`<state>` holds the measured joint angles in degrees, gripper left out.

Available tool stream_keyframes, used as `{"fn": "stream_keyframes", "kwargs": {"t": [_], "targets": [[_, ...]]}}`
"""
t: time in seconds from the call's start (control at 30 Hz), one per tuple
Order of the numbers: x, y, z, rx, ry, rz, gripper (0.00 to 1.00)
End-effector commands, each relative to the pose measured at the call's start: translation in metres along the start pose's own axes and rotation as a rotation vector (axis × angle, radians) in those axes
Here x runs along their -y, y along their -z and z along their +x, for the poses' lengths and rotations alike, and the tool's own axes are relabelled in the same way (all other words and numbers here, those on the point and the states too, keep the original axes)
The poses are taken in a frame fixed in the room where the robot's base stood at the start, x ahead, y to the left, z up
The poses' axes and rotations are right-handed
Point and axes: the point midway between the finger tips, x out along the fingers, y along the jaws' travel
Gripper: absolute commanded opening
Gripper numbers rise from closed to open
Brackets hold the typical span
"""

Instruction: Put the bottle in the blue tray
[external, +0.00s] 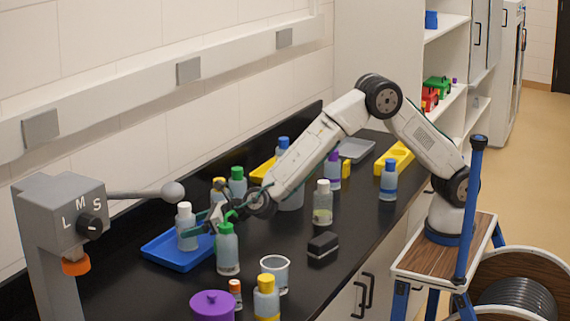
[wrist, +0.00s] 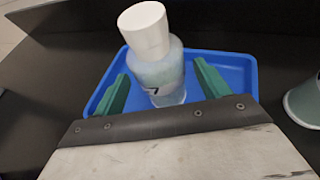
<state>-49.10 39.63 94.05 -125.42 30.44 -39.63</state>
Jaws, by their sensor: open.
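A bottle (external: 186,229) with a white cap and pale bluish contents stands upright in the blue tray (external: 158,250) at the left of the bench. In the wrist view the bottle (wrist: 162,76) shows a dark mark on its side, and the blue tray (wrist: 238,68) spreads around its base. My gripper (external: 213,221) is open beside the bottle. In the wrist view its two green fingers are spread with the bottle between them, with gaps on both sides.
A green-capped bottle (external: 228,250) stands just right of the tray, close to my gripper. A glass beaker (external: 274,274), a purple-lidded jar (external: 212,305) and a black block (external: 323,245) are nearby. A grey lever post (external: 55,225) stands at the left front.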

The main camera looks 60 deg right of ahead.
Motion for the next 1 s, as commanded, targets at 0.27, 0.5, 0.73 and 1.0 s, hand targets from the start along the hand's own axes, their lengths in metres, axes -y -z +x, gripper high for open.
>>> {"fn": "stream_keyframes", "kwargs": {"t": [0.27,0.5,0.73,1.0], "targets": [[0.0,-0.048,-0.023,0.003,-0.001,0.002,0.75],[0.0,-0.064,-0.03,0.0,0.001,0.0,0.75],[0.003,-0.066,-0.031,0.001,0.004,0.006,0.75],[0.14,-0.117,-0.082,0.036,0.248,0.413,0.75]]}}
